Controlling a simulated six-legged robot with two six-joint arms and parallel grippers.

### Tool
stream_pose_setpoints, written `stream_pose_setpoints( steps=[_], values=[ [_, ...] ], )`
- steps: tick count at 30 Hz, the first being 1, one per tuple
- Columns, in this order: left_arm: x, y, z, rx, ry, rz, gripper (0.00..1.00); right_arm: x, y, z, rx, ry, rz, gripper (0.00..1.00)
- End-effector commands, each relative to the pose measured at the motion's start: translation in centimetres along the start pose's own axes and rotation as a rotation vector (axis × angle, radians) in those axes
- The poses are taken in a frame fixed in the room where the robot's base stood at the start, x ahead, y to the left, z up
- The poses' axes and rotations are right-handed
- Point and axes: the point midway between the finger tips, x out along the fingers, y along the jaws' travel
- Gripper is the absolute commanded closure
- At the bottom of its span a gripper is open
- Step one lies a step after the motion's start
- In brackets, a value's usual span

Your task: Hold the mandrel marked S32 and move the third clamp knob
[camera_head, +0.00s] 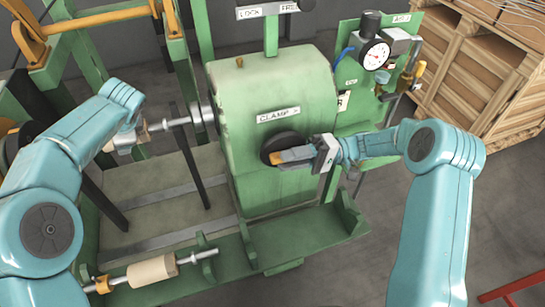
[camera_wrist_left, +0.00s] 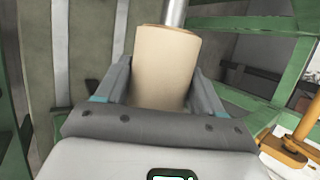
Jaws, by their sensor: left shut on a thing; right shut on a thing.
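A beige wooden mandrel on a steel shaft (camera_head: 172,122) sticks out from the left side of the green machine housing (camera_head: 262,85). In the left wrist view the beige mandrel body (camera_wrist_left: 165,62) sits between the fingers of my left gripper (camera_wrist_left: 163,82), which is shut on it. My left gripper (camera_head: 132,138) covers most of it in the head view. No S32 mark is readable. A round black knob (camera_head: 279,139) sits on the housing front under a CLAMP label (camera_head: 278,114). My right gripper (camera_head: 308,154) is shut on the knob's orange-tan bar (camera_head: 289,156); its fingers partly hide it.
A second beige mandrel (camera_head: 152,270) with an orange collar lies on the green front ledge. A dial gauge (camera_head: 375,54) and valve fittings stand right of the housing. Wooden crates (camera_head: 480,80) are at the upper right. The floor at lower right is mostly clear, with a red frame (camera_head: 510,288).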

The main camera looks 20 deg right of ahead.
Motion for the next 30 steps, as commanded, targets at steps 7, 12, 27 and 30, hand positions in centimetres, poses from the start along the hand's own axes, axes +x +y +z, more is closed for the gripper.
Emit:
stream_pose_setpoints(
  steps=[7,12,27,30],
  values=[
    [0.28,0.33,-0.15,0.003,0.000,0.009,0.90,0.00,-0.02,0.06,0.000,-0.003,-0.035,1.00],
    [0.29,0.33,-0.16,0.003,0.000,0.009,0.90,0.01,-0.03,0.05,-0.001,-0.003,-0.036,1.00],
    [0.28,0.35,-0.18,0.003,0.001,0.009,0.90,0.00,0.02,0.02,-0.001,-0.001,-0.034,0.55],
    [0.28,0.35,-0.17,0.003,0.001,0.009,0.90,-0.49,0.06,-0.03,-0.001,0.001,-0.033,0.55]
  ],
)
